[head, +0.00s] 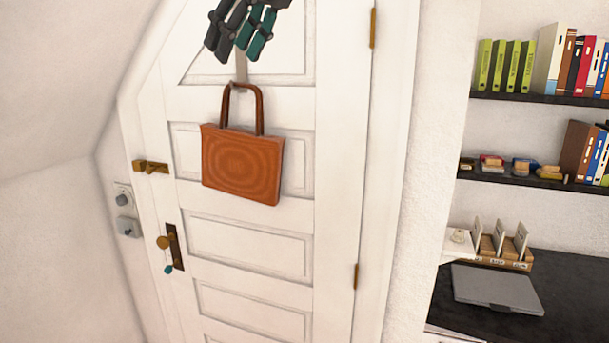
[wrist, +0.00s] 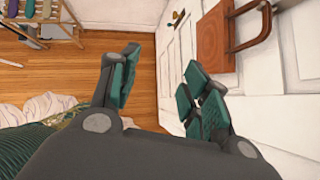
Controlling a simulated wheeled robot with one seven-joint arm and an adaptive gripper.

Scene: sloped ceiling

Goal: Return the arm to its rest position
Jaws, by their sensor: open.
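My gripper (head: 242,42) is at the top of the head view, in front of the white door's upper panel. It is just above an orange-brown bag (head: 242,165) that hangs by its handles from a hook on the door (head: 250,232). In the wrist view my gripper (wrist: 160,85) has its teal fingers spread with nothing between them. The bag (wrist: 213,48) is at the upper right of that view, beside the right finger and apart from it.
A brass latch (head: 150,166) and a knob with a key (head: 165,242) sit at the door's left edge. Shelves with books (head: 540,98) and a dark desk with a laptop (head: 497,288) stand at right. A sloped ceiling (head: 60,80) closes in the left. Wooden floor (wrist: 90,65) shows below.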

